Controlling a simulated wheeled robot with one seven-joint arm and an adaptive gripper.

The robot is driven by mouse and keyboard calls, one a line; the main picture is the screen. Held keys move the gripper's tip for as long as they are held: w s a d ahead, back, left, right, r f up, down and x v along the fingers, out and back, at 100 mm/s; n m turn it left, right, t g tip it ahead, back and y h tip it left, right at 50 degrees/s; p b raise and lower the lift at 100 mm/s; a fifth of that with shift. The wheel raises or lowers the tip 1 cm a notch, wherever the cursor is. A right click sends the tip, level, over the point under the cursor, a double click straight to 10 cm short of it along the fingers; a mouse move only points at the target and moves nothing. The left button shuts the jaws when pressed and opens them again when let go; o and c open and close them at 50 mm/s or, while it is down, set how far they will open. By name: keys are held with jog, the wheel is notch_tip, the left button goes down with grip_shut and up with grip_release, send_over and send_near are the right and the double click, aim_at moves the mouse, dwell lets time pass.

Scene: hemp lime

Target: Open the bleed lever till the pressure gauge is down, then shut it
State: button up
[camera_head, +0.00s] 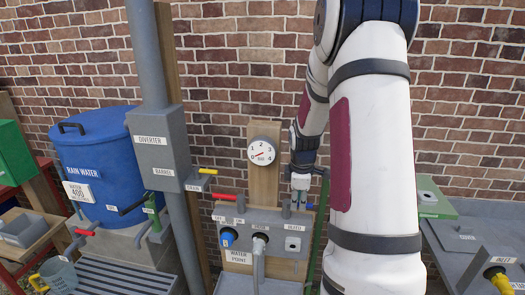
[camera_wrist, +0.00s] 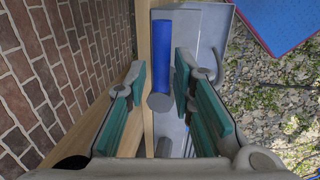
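The round white pressure gauge (camera_head: 262,151) is on a wooden post above the grey water point panel (camera_head: 262,222). Its red needle points to the lower left, near the 0 end; the exact reading is too small to tell. My gripper (camera_head: 300,190) points down at the panel's right end, by a lever with a blue handle largely hidden there. In the wrist view my gripper (camera_wrist: 158,85) is open, with the blue handle (camera_wrist: 176,50) and a grey round end (camera_wrist: 160,102) showing between the fingers. I cannot tell whether the fingers touch it.
A red lever (camera_head: 223,197) is at the panel's left. A grey diverter box (camera_head: 157,150) with a yellow lever (camera_head: 207,171) stands left of it, before a blue rain barrel (camera_head: 92,150). A brick wall is close behind. A grey unit (camera_head: 465,240) is at right.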

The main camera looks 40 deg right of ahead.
dwell(0.3)
notch_tip(320, 180, up, 9)
jog(key=s+a+p, duration=0.1)
jog(key=p, duration=0.4)
jog(key=shift+s+a, duration=0.15)
jog(key=shift+a, duration=0.1)
jog(key=shift+f, duration=0.15)
dwell(0.3)
